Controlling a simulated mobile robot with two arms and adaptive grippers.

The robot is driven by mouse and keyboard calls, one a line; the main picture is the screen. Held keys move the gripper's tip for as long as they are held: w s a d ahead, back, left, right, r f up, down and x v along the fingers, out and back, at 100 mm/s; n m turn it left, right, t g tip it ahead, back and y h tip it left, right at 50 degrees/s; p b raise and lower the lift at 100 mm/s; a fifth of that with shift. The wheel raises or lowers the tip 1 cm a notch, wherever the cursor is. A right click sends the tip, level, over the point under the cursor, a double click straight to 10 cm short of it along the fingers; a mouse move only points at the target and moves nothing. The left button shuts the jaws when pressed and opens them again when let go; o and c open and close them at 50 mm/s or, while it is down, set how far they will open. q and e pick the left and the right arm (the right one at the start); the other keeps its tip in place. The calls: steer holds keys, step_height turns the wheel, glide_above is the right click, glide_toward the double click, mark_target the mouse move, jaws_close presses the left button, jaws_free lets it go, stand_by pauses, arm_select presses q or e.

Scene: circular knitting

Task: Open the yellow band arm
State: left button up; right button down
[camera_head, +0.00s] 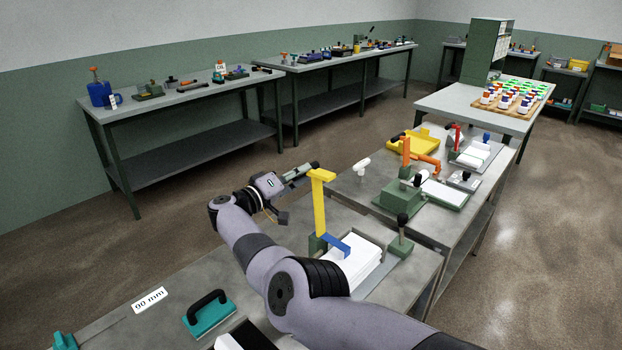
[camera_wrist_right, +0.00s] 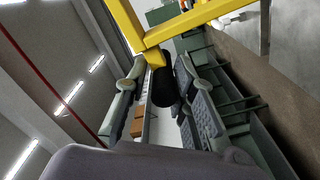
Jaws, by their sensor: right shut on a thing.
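The yellow band arm (camera_head: 319,207) stands upright on a green block (camera_head: 317,244) beside a stack of white sheets (camera_head: 352,262), with its short top bar pointing up and right. A blue piece (camera_head: 336,246) reaches from the block over the stack's edge. My right gripper (camera_head: 302,172) is at the top of the yellow arm, on its far left side. In the right wrist view, the yellow arm (camera_wrist_right: 190,28) crosses the top, and a black knob (camera_wrist_right: 166,88) on it sits between the fingers of my right gripper (camera_wrist_right: 163,100), which is shut on it. My left gripper is out of view.
A black-knobbed green post (camera_head: 401,240) stands right of the stack. A teal block with a black handle (camera_head: 208,312) and a 90 mm label (camera_head: 150,300) are at the front left. Orange and green fixtures (camera_head: 403,190) and a yellow tray (camera_head: 413,146) lie beyond.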

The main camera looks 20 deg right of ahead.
steer(key=shift+w+a, duration=0.3)
steer(key=shift+w, duration=0.15)
